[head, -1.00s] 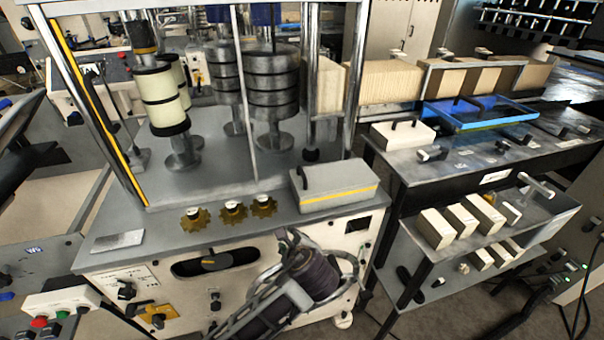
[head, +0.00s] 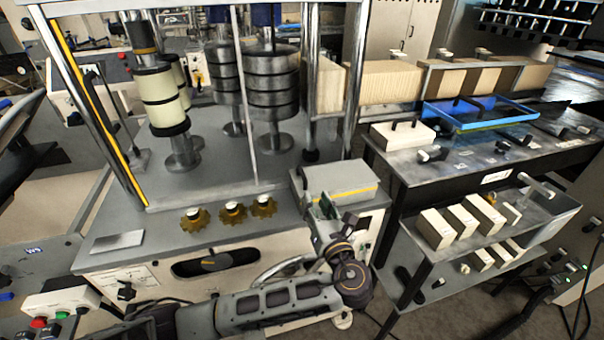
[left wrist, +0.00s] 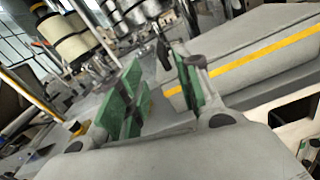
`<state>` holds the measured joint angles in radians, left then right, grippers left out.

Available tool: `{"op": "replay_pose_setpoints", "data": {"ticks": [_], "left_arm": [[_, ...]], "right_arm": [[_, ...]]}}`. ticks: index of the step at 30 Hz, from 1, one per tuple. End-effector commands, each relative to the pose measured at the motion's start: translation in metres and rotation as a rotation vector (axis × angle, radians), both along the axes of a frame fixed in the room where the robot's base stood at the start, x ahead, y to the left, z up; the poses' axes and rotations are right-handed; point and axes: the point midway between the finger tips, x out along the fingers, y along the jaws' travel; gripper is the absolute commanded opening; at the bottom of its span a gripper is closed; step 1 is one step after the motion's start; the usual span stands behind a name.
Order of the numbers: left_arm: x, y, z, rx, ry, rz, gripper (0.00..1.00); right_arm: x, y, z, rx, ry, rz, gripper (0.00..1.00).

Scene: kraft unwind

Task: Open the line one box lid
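A grey box (head: 338,182) with a yellow stripe stands at the right front corner of the machine's grey top, and its lid looks shut. The box fills the upper right of the left wrist view (left wrist: 245,65). A dark upright handle (left wrist: 162,54) shows at its left end there. My left gripper (head: 326,208) is just in front of the box's left front corner. In the left wrist view its green finger pads (left wrist: 157,85) are apart with nothing between them, and the handle is beyond the gap. My right gripper is not in view.
Several brass gears (head: 233,212) sit left of the box on the machine top. Vertical posts and dark rollers (head: 272,95) rise behind it. A dark bench (head: 470,158) with a blue tray (head: 480,113) and a lower shelf of pale blocks (head: 460,220) stands to the right.

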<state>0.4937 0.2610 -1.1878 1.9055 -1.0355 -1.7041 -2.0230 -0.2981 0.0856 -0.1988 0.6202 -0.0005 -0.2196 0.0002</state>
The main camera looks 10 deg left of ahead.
Motion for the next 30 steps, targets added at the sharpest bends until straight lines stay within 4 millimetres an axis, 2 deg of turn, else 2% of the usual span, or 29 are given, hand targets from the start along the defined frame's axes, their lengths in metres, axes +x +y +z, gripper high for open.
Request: {"op": "replay_pose_setpoints", "data": {"ticks": [14, 20, 30], "left_arm": [[0.005, 0.002, 0.0, -0.002, 0.001, 0.001, 0.34], [0.02, 0.009, 0.001, -0.003, -0.002, 0.002, 0.34], [0.06, 0.027, 0.001, -0.002, 0.0, 0.002, 0.34]], "right_arm": [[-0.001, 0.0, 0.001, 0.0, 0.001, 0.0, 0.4], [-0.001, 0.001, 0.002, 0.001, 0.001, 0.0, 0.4], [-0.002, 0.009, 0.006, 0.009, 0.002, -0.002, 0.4]]}}
